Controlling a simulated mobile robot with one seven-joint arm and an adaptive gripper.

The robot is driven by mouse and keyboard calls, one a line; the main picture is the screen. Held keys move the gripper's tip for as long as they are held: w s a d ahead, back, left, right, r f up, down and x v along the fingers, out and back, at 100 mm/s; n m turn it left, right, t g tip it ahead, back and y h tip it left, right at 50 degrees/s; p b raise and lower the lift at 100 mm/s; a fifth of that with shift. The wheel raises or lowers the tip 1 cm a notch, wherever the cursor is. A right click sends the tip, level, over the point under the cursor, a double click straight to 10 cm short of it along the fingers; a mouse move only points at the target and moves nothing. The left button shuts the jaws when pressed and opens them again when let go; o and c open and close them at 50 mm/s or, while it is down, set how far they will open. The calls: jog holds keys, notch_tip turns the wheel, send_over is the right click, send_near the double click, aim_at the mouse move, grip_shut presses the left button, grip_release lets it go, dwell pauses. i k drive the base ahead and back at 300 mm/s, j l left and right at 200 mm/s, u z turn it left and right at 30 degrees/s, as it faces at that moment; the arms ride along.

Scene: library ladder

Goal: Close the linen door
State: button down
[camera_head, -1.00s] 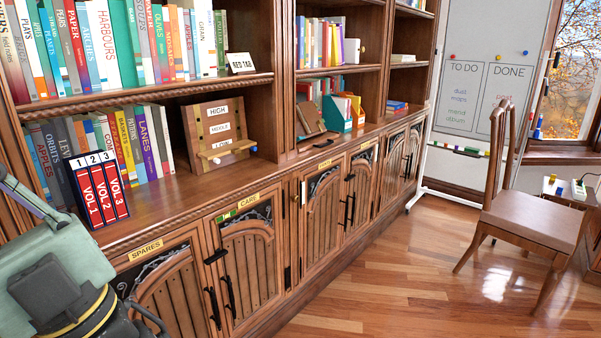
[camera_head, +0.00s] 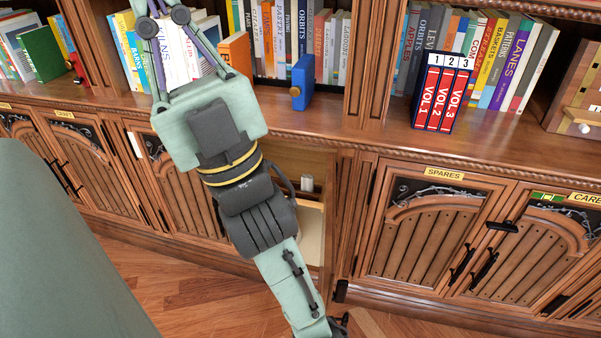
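An open cabinet compartment (camera_head: 313,162) shows behind my arm in the head view, left of the SPARES doors. A small white cylinder (camera_head: 307,184) and a cream panel (camera_head: 311,240) show inside it. No linen label is readable; my arm covers much of this section, and I cannot make out the open door leaf. A slatted door (camera_head: 185,215) shows left of my arm and looks closed. My arm runs down across the opening. Dark parts at its lower end (camera_head: 338,326), probably my gripper, are cut by the bottom edge; their grip state is unclear.
The SPARES doors (camera_head: 425,235) and CRAFT doors (camera_head: 85,165) are closed, with dark handles protruding. Books, red volumes (camera_head: 440,98) and a blue object (camera_head: 301,83) stand on the ledge above. Wooden floor (camera_head: 180,295) is clear at lower left.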

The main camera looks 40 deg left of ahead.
aim_at(328, 258)
jog(key=i+l+u, duration=0.1)
jog(key=u, duration=0.3)
jog(key=i+l+u, duration=0.1)
jog(key=l+u, duration=0.5)
jog(key=u, duration=0.2)
jog(key=i+l+u, duration=0.1)
jog(key=l+u, duration=0.6)
jog(key=l, duration=0.2)
jog(key=k+l, duration=0.15)
jog(key=l, duration=0.2)
jog(key=k+l+z, duration=0.15)
jog(key=l, duration=0.2)
jog(key=k+l, duration=0.15)
jog(key=l, duration=0.25)
jog(key=k+l+z, duration=0.1)
jog(key=l, duration=0.25)
